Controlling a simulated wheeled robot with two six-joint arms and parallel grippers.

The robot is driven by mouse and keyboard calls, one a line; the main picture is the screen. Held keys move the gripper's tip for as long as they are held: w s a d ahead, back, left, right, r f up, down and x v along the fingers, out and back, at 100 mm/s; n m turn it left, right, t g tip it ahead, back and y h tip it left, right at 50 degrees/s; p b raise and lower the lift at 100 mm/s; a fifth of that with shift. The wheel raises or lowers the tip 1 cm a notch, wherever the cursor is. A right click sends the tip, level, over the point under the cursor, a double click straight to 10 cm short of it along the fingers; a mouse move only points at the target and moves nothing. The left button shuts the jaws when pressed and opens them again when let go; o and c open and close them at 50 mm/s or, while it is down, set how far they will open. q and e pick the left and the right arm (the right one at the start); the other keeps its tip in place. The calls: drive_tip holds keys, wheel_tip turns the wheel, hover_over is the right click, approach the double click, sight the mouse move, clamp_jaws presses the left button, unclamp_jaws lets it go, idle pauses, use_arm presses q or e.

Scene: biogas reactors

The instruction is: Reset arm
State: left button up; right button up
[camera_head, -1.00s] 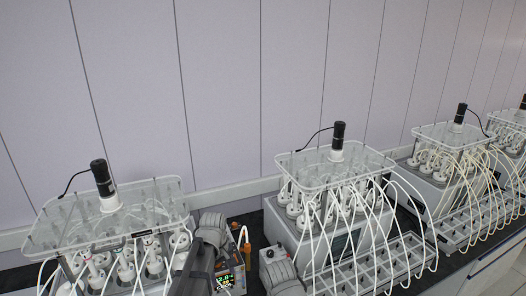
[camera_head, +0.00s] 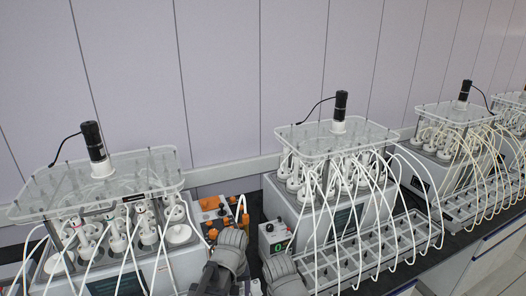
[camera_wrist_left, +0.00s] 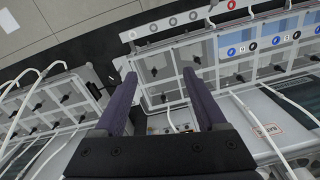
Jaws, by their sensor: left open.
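My left gripper (camera_wrist_left: 160,92) shows in the left wrist view with its two dark fingers spread wide apart. Nothing is held between them. The fingers point at a grey rack of square compartments (camera_wrist_left: 163,92) with tubes. In the head view, grey rounded links of my arm rise at the bottom centre, between the left reactor (camera_head: 95,188) and the middle reactor (camera_head: 335,138). The fingers cannot be made out there. My right gripper is in neither view.
An orange-and-grey control box (camera_head: 213,214) stands behind the arm link. A small grey box with a knob (camera_head: 276,237) stands beside the middle reactor. Many looping white tubes run from the reactors to a compartment tray (camera_head: 395,240). More reactors stand at right.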

use_arm(q)
drive_tip(key=s+d+f+m+b, duration=0.2)
drive_tip(key=s+f+m+b, duration=0.4)
drive_tip(key=s+f+b, duration=0.3)
wheel_tip(320, 180, down, 2)
drive_tip(key=shift+s+d+f+y, duration=0.1)
drive_tip(key=shift+s+d+y, duration=0.05)
drive_tip(key=shift+y, duration=0.25)
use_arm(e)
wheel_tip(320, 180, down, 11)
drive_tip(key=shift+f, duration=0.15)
